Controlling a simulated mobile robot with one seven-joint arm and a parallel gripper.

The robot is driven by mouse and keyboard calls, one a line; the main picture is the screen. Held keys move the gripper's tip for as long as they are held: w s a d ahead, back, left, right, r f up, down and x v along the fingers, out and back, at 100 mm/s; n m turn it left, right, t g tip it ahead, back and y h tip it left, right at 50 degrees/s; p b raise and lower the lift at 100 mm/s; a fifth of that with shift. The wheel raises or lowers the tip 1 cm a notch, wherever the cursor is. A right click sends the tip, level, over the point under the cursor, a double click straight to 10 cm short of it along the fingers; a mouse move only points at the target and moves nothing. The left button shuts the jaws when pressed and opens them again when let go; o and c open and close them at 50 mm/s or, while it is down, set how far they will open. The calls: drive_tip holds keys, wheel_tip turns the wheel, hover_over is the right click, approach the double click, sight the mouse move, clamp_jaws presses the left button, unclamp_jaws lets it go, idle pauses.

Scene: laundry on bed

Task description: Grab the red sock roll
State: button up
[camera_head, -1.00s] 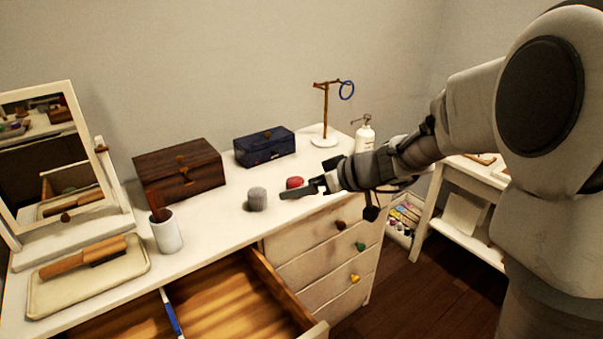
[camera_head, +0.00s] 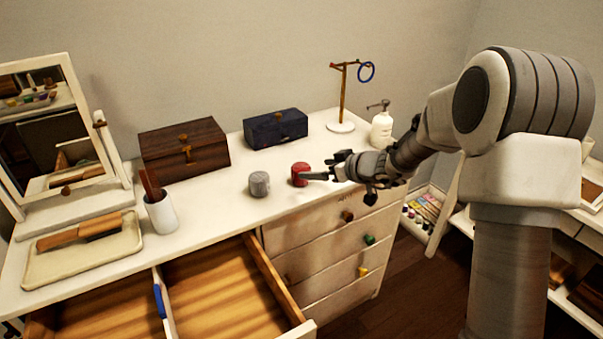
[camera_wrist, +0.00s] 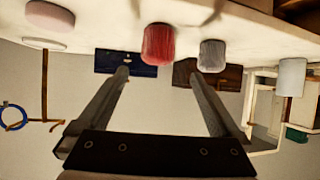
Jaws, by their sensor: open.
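The red sock roll (camera_head: 299,170) stands upright on the white dresser top, to the right of a grey sock roll (camera_head: 259,184). My gripper (camera_head: 322,168) is open and empty, just right of the red roll in the head view. One fingertip overlaps the roll's right edge there; I cannot tell whether it touches. In the wrist view, which is upside down, the red roll (camera_wrist: 158,45) lies ahead of the gap between my open fingers (camera_wrist: 159,75). The grey roll (camera_wrist: 212,55) is beyond the right finger's tip.
A wooden box (camera_head: 185,148) and a dark blue box (camera_head: 275,129) stand behind the rolls. A ring stand (camera_head: 341,126) and a soap dispenser (camera_head: 381,130) are at the right end. A white cup (camera_head: 160,214) stands left. A drawer (camera_head: 225,290) is open in front.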

sight(304, 168)
drive_tip(key=x, duration=0.7)
drive_tip(key=shift+w+p, duration=0.1)
drive_tip(key=shift+p, duration=0.3)
drive_tip(key=shift+p+x, duration=0.65)
drive_tip(key=shift+x, duration=2.05)
drive_tip(key=shift+d+f, duration=0.15)
drive_tip(key=shift+d, duration=0.05)
drive_tip(key=c, duration=1.4)
